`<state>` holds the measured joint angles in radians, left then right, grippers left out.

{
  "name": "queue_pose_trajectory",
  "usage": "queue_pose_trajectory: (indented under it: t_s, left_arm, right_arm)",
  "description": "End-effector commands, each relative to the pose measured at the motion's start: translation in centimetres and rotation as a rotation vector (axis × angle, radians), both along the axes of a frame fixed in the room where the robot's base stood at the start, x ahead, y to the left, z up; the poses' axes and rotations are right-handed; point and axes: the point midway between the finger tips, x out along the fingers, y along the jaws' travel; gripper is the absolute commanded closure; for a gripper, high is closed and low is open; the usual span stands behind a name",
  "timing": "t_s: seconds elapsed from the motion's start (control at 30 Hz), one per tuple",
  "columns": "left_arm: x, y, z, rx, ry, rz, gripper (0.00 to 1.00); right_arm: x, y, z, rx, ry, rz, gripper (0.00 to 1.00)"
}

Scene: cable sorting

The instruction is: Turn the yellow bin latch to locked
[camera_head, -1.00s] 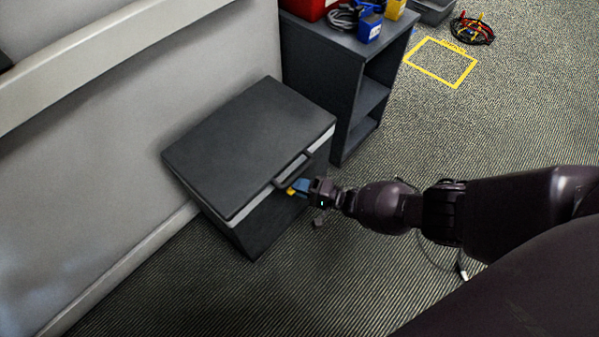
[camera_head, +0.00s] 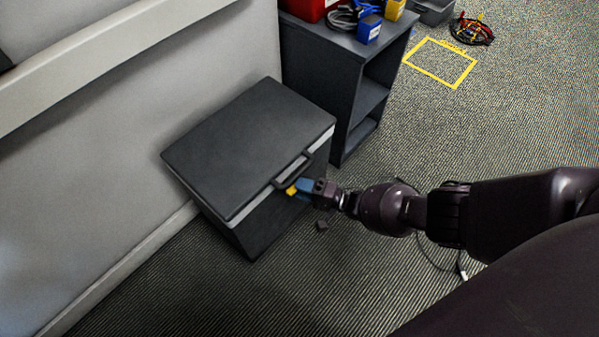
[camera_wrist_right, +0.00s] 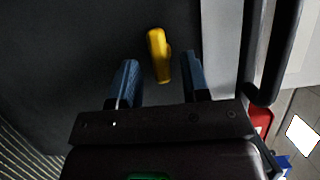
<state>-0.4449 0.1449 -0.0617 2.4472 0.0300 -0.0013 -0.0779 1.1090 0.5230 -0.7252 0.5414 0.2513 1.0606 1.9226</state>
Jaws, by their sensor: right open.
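The dark bin (camera_head: 250,135) stands against the wall with its lid shut and a handle (camera_head: 292,170) on its front edge. The yellow latch (camera_head: 291,190) is on the bin's front, just below the handle. In the right wrist view the yellow latch (camera_wrist_right: 158,54) stands nearly upright, slightly tilted. My right gripper (camera_head: 302,187) is at the bin's front. Its two blue fingers are open, one on each side of the latch in the wrist view (camera_wrist_right: 162,78), with gaps on both sides. My left gripper is not in view.
A dark shelf unit (camera_head: 345,85) stands right beside the bin, with a blue bin (camera_head: 369,30) and grey cables on top. A yellow floor outline (camera_head: 440,62) and a coil of cables (camera_head: 471,30) lie behind.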

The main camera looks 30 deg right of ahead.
Motion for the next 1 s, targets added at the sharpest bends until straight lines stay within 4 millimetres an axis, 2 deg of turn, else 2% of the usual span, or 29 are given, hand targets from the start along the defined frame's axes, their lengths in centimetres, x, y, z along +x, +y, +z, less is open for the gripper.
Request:
queue_pose_trajectory:
  t_s: [0.3,0.5,0.7,1.0]
  left_arm:
    - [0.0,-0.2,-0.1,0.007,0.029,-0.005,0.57]
    - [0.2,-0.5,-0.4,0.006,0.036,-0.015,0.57]
    - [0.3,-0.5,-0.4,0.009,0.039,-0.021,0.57]
    - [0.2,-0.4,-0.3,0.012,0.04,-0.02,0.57]
  right_arm:
    - [-4.1,-3.9,0.2,-0.001,-0.002,-0.001,0.57]
    - [-6.2,-5.7,0.0,0.001,-0.001,-0.001,0.57]
    - [-7.0,-6.5,0.0,0.001,-0.001,0.0,0.57]
    - [-7.1,-6.5,0.0,0.001,-0.001,0.0,0.57]
